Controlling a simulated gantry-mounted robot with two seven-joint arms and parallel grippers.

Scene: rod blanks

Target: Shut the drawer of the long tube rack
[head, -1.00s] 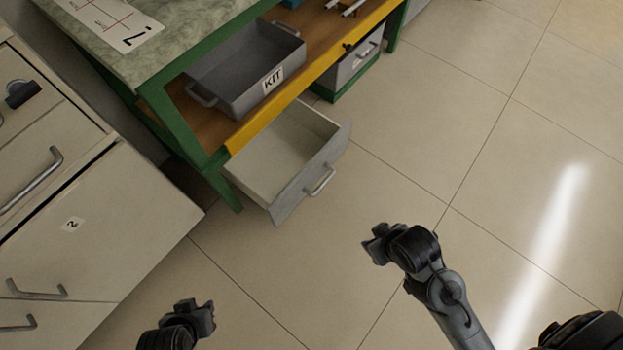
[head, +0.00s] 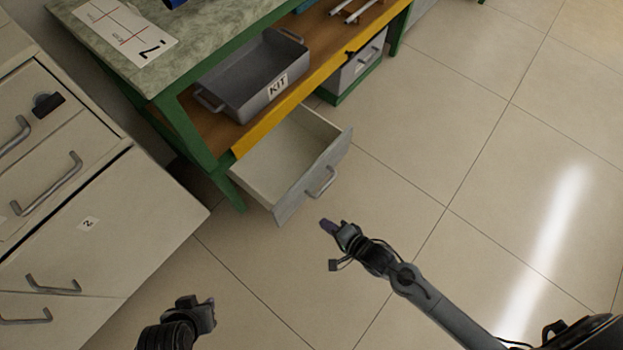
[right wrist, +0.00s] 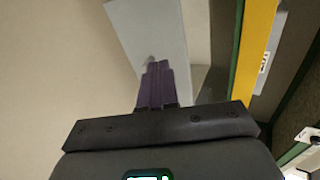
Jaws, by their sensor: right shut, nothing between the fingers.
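A grey drawer (head: 312,180) with a bar handle (head: 322,182) stands pulled out, empty, beneath the yellow-edged shelf of the green-framed bench. My right gripper (head: 326,227) is shut and empty, in front of the drawer face and below the handle in the head view. In the right wrist view its purple fingers (right wrist: 155,75) point at the grey drawer front (right wrist: 148,30); I cannot tell whether they touch it. My left gripper (head: 208,312) is at the bottom left, away from the drawer; its jaw state is unclear.
A grey KIT bin (head: 243,85) sits on the shelf (head: 325,70), with rods (head: 357,12) farther back. Another closed drawer (head: 362,62) is to the right. A cream cabinet (head: 130,225) stands at the left. The tiled floor (head: 480,150) at right is clear.

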